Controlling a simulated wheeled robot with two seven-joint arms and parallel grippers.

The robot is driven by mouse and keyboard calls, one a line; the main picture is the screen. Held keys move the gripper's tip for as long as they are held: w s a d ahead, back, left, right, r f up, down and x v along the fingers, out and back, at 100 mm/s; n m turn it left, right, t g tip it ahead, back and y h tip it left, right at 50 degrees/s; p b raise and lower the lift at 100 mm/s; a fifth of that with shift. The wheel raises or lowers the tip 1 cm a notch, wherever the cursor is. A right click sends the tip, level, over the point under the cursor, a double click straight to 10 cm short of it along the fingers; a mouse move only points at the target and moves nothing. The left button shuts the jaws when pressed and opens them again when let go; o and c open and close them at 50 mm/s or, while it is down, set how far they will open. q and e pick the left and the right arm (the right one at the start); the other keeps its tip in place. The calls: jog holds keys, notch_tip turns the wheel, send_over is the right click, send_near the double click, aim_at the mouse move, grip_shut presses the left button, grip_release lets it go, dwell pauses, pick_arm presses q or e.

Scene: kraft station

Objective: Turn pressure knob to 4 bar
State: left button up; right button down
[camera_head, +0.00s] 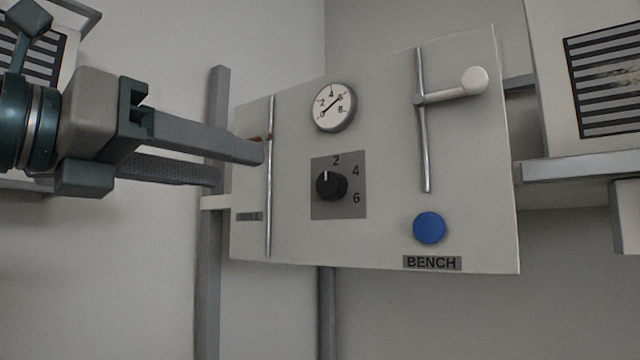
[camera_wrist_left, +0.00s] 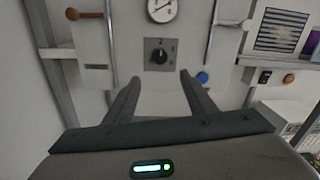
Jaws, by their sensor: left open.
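The black pressure knob (camera_head: 331,185) sits on a grey square plate (camera_head: 351,209) marked 2, 4 and 6. Its white mark points up, near the 2 and slightly left of it. The round gauge (camera_head: 334,107) is above it, with a slanted needle; which end reads is unclear. My left gripper (camera_head: 241,165) is open and empty, left of the knob and apart from it. In the left wrist view the knob (camera_wrist_left: 159,57) shows beyond and between the open fingertips (camera_wrist_left: 160,78). My right gripper is not in view.
The pale panel (camera_head: 385,150) carries a blue button (camera_head: 429,228), a BENCH label (camera_head: 432,263) and a white-ended lever (camera_head: 473,81) on the right rail. A brown-ended lever (camera_wrist_left: 85,15) is at the left rail (camera_head: 270,200), near my fingers. A grey post (camera_head: 208,290) stands left.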

aim_at(325, 186)
pick_arm(q)
jog(key=shift+w+d, duration=0.1)
jog(key=shift+d, duration=0.05)
jog(key=p+x, duration=0.9)
jog(key=x, duration=0.7)
jog(key=shift+r, duration=0.1)
jog(key=shift+w+d+p, duration=0.3)
jog(key=shift+w+d, duration=0.05)
jog(key=shift+d, duration=0.1)
jog(key=c, duration=1)
